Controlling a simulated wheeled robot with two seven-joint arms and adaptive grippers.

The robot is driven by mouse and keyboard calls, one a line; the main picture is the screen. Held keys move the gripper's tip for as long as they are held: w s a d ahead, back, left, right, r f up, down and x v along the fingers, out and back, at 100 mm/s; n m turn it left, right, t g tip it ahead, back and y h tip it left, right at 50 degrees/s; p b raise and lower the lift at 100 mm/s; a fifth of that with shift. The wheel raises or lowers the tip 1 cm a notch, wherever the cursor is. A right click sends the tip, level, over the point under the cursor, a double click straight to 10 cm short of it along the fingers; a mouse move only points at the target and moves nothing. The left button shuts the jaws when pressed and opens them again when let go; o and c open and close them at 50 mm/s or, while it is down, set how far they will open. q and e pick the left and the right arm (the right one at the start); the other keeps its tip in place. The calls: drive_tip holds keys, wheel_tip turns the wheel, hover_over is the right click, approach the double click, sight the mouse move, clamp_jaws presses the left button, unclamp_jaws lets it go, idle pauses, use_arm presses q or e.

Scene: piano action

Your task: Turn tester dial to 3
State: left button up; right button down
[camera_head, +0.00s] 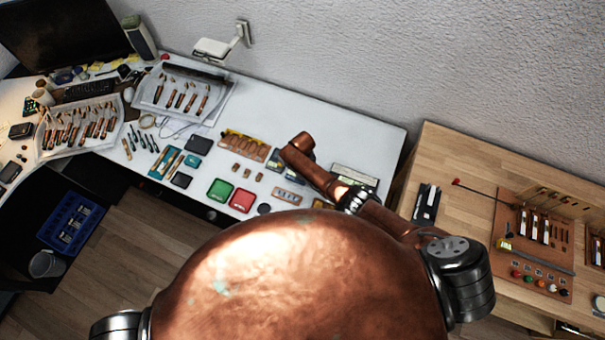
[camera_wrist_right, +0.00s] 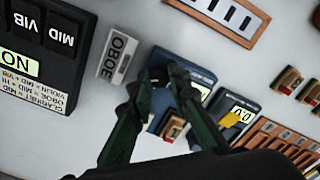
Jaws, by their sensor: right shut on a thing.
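In the right wrist view my right gripper (camera_wrist_right: 167,76) reaches down over a dark blue box (camera_wrist_right: 204,80), its green fingers close together at the box. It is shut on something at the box. The fingers cover the held part, so I cannot make out a dial or its setting. A small copper-coloured piece with a pale label (camera_wrist_right: 173,128) shows at the box's near end. My left gripper is not in view.
A dark panel (camera_wrist_right: 48,50) with labelled buttons and a grey "OBOE" tag (camera_wrist_right: 120,52) lie left of the fingers. A slotted wooden frame (camera_wrist_right: 236,14) and a wooden rack (camera_wrist_right: 275,150) are close by. The white table (camera_head: 335,125) has bare room at the back.

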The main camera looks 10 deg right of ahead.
drive_tip(key=shift+m, duration=0.3)
idle(0.4)
drive_tip(key=c, duration=1.8)
unclamp_jaws()
wheel_tip(320, 180, up, 12)
drive_tip(key=shift+f, duration=0.1)
